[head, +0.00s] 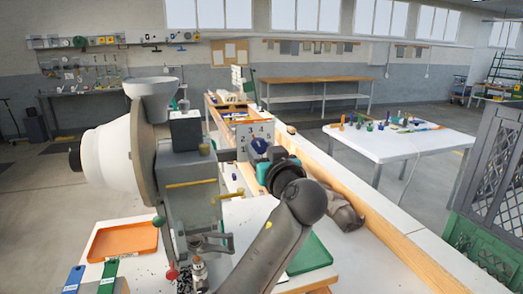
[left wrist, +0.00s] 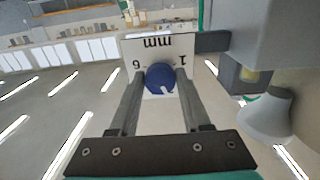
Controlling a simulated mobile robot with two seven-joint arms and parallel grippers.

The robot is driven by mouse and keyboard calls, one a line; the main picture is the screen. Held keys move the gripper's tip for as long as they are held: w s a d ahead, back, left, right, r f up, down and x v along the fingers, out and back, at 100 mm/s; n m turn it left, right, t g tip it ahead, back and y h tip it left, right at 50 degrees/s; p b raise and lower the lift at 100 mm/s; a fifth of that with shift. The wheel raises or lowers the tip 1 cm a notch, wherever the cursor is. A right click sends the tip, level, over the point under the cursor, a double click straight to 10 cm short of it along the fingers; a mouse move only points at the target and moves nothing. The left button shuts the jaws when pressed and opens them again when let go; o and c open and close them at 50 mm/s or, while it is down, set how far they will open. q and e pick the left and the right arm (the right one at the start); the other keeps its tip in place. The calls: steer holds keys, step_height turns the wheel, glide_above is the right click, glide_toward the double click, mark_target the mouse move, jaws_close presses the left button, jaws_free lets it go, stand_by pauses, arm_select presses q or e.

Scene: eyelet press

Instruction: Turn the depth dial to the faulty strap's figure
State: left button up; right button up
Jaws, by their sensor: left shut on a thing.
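The depth dial (head: 259,146) is a blue round knob on a white figure plate (head: 242,131) at the side of the grey press (head: 187,160). In the left wrist view the dial (left wrist: 160,77) sits between the two fingers of my left gripper (left wrist: 159,80), which is shut on it. The white plate (left wrist: 140,48) appears upside down there, with "mm", a 1 and a 6 legible. A white mark on the knob points down and slightly right in that view. My left gripper also shows in the head view (head: 264,158). The right gripper is not in view.
An orange tray (head: 106,243) and blue (head: 73,279) and green (head: 108,276) strips lie at the lower left. A green tray (head: 312,256) lies right of my arm. The press's hopper (head: 152,86) rises at the left. A white table (head: 400,142) stands farther right.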

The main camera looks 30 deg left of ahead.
arm_select(q)
jaws_close()
steer(key=shift+m, duration=0.3)
steer(key=m+p, duration=0.3)
steer(key=m, duration=0.1)
steer(key=shift+r+p, duration=0.1)
steer(key=shift+p, duration=0.25)
steer(key=m+p, duration=0.4)
steer(key=m, duration=0.2)
steer(key=shift+s+r, duration=0.1)
steer(key=m+p, duration=0.3)
steer(key=m, duration=0.1)
steer(key=shift+m+p, duration=0.75)
steer(key=shift+m, duration=0.85)
